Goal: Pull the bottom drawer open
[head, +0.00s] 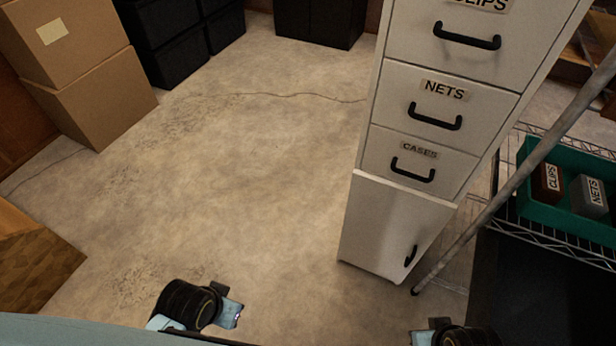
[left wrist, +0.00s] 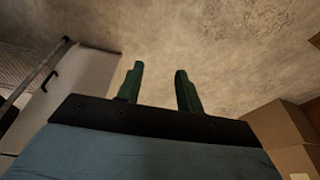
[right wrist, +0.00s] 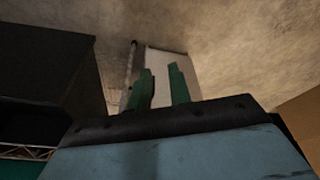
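A tall pale cabinet (head: 452,95) stands right of centre in the head view. Its drawers bear the labels CLIPS, NETS and CASES, each with a black bar handle. The CASES drawer (head: 380,150) is the lowest labelled one, with a black handle (head: 413,171); it looks shut. Below it is a plain front panel (head: 375,222) with an upright handle (head: 410,256) at its right. My left gripper (head: 232,308) is low over the floor, left of the cabinet, open and empty (left wrist: 158,88). My right gripper (head: 428,336) is at the bottom edge, partly cut off, open and empty (right wrist: 162,82).
A grey pole (head: 520,175) leans along the cabinet's right side, its foot near the panel's handle. A wire shelf with a green bin (head: 527,200) of labelled boxes stands at right. Cardboard boxes (head: 95,98) and black crates are at left and back. The floor left of the cabinet is clear.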

